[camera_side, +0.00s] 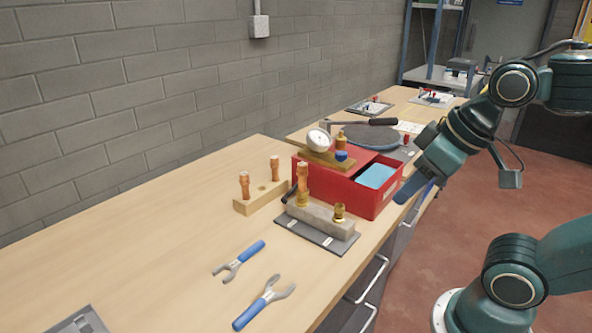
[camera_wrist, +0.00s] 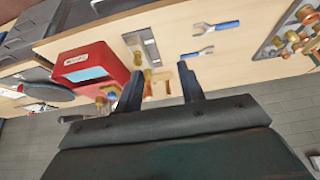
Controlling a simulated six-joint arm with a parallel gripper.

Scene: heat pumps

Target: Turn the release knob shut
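A red test pump box (camera_side: 375,207) stands on the workbench with a pale blue surface inside it. My gripper (camera_side: 403,199) is beyond the box's right side, apart from the knob. In the wrist view the red box (camera_wrist: 98,68) is left of my gripper (camera_wrist: 159,82), whose two fingers are spread with nothing held. A blue spot near the left finger (camera_wrist: 111,96) appears to be the knob. Its turn position cannot be told.
A grey block with brass fittings (camera_side: 322,222) stands in front of the box. A wooden block with copper pipe stubs (camera_side: 262,196) is left of it. Two blue-handled wrenches (camera_side: 262,306) lie nearer. A dark-handled lever (camera_side: 362,123) extends behind the gauge.

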